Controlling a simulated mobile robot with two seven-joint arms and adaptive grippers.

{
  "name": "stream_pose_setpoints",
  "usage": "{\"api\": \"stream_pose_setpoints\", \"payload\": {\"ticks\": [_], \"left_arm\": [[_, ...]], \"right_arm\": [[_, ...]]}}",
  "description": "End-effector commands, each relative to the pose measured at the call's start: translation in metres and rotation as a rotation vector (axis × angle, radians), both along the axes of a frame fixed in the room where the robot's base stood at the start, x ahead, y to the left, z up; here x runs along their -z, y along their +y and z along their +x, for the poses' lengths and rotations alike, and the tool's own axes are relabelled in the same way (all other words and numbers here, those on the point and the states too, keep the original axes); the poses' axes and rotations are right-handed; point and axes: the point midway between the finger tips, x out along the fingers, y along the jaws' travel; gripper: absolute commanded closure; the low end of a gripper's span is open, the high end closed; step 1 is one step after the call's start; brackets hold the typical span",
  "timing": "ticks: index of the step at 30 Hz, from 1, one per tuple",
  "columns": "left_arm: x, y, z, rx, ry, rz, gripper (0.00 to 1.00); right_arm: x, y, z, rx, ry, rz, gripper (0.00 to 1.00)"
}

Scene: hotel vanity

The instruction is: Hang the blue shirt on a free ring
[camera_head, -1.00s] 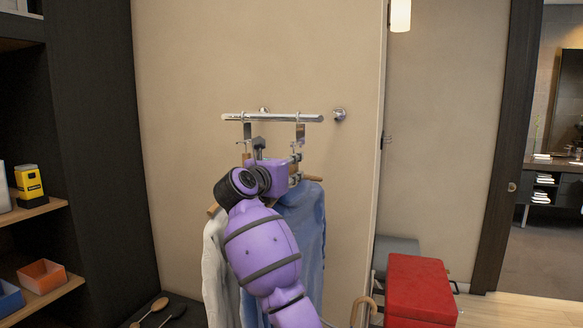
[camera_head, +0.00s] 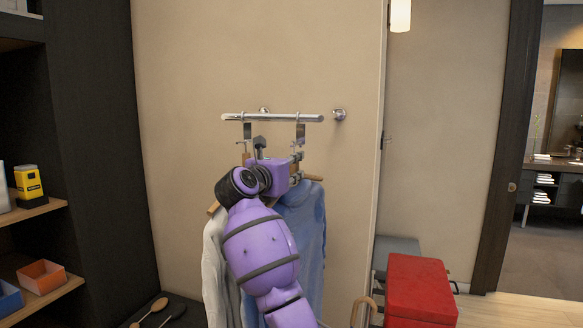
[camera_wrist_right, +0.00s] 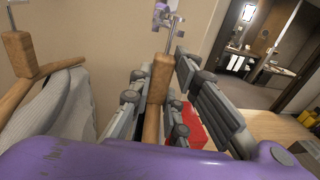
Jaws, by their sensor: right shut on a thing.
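The blue shirt (camera_head: 308,235) hangs upright on a wooden hanger (camera_head: 314,178), below the right end of the chrome rail (camera_head: 272,118). My right gripper (camera_head: 297,168) is shut on the hanger's wooden neck, which also shows between the fingers in the right wrist view (camera_wrist_right: 157,80). Above the neck, metal parts (camera_wrist_right: 167,18) overlap; I cannot tell whether the hook is seated in the right ring holder (camera_head: 300,132). The left ring holder (camera_head: 247,131) is above a light grey shirt (camera_head: 218,265) on another wooden hanger (camera_wrist_right: 22,55). My left gripper is out of view.
A red box (camera_head: 420,285) stands at the lower right, with a curved wooden handle (camera_head: 362,305) beside it. Dark shelves on the left hold a yellow device (camera_head: 29,182) and an orange tray (camera_head: 42,275). The wall around the rail is clear.

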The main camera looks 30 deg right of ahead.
Motion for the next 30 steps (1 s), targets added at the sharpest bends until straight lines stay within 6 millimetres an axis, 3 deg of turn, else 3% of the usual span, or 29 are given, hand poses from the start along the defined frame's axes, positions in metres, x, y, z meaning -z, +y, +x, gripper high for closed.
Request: {"api": "stream_pose_setpoints", "payload": {"ticks": [30], "left_arm": [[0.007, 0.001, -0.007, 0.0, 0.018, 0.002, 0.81]], "right_arm": [[-0.002, -0.015, 0.012, -0.001, -0.003, -0.001, 1.0]]}}
